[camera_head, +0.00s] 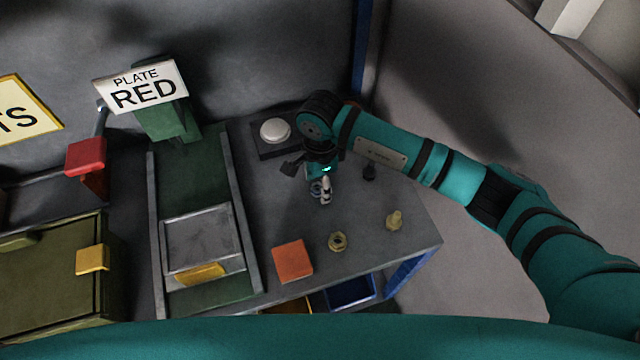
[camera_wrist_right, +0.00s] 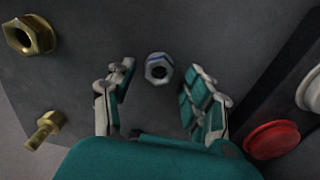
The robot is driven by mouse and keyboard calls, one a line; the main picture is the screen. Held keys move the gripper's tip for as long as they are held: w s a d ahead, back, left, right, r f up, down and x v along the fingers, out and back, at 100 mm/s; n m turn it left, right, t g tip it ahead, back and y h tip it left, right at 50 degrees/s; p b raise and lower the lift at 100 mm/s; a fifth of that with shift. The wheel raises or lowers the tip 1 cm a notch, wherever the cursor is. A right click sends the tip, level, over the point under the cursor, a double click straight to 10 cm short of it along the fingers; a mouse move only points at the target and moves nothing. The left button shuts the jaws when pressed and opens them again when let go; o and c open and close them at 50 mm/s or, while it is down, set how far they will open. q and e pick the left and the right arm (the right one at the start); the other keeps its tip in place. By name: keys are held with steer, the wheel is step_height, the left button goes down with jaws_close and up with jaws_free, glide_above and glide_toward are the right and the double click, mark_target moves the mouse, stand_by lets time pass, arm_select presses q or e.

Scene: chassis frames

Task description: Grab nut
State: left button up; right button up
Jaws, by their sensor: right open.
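A silver nut with a blue ring (camera_wrist_right: 159,69) lies on the grey table in the right wrist view, between and just beyond my right fingertips, with no finger touching it. My right gripper (camera_wrist_right: 157,85) is open and empty, pointing down. In the head view my right gripper (camera_head: 322,190) hangs over the middle of the table, and it largely hides the silver nut there. A larger brass nut (camera_head: 338,241) lies nearer the front edge and also shows at the upper left of the wrist view (camera_wrist_right: 30,35). My left gripper is not in view.
A brass bolt (camera_head: 394,220) stands near the right edge. An orange plate (camera_head: 292,261) lies near the front. A box with a white button (camera_head: 275,130) stands behind; a red button (camera_wrist_right: 272,140) shows in the wrist view. A railed green track (camera_head: 190,190) lies left.

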steer(key=shift+s+r, duration=0.1)
steer(key=shift+s, duration=0.1)
steer(key=shift+a, duration=0.1)
steer(key=c, duration=0.9)
steer(key=shift+c, duration=0.9)
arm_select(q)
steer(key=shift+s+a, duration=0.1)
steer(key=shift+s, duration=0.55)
arm_select(e)
jaws_close()
